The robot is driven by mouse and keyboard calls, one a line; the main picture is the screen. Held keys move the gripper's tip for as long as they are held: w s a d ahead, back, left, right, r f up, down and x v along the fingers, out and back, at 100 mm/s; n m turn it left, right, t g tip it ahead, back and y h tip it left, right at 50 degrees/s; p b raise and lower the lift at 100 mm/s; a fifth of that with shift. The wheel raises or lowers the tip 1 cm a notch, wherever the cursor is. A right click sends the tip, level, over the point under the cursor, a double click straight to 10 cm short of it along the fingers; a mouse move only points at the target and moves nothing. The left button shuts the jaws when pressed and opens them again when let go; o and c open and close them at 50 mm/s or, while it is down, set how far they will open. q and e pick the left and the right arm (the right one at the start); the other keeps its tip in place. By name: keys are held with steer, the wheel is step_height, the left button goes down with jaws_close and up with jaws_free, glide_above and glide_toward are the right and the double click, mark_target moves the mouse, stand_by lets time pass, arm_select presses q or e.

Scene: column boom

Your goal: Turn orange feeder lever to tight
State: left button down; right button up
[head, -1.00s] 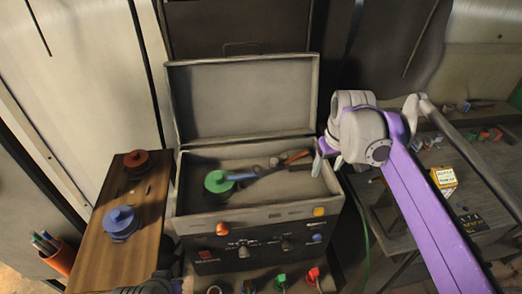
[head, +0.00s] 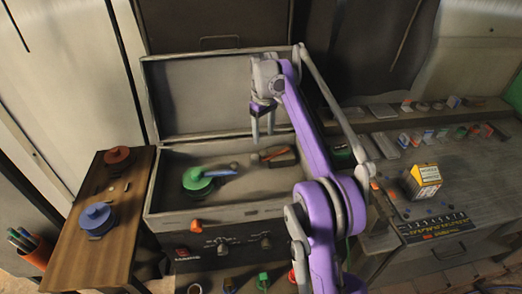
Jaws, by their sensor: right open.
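An open grey case (head: 150,205) stands in the middle, its lid tilted back. A thin orange lever-like part (head: 274,153) lies inside it, right of a green spool (head: 198,181). I cannot read any tight mark, nor be sure this part is the feeder lever. My right gripper (head: 263,137) hangs fingers down over the back of the case. It is open and empty, just above and left of the orange part and apart from it as far as I can see. My left gripper is not in view.
A side table at left holds a blue spool (head: 97,217) and a red spool (head: 118,157). An orange knob (head: 197,226) sits on the case's front. The right bench holds a yellow box (head: 425,176) and several small parts. The raised lid (head: 200,95) stands behind my gripper.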

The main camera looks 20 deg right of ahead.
mark_target(264, 150)
step_height(264, 150, down, 7)
steer(key=shift+f+b, duration=0.1)
steer(key=shift+b, duration=0.35)
jaws_close()
stand_by(1.2)
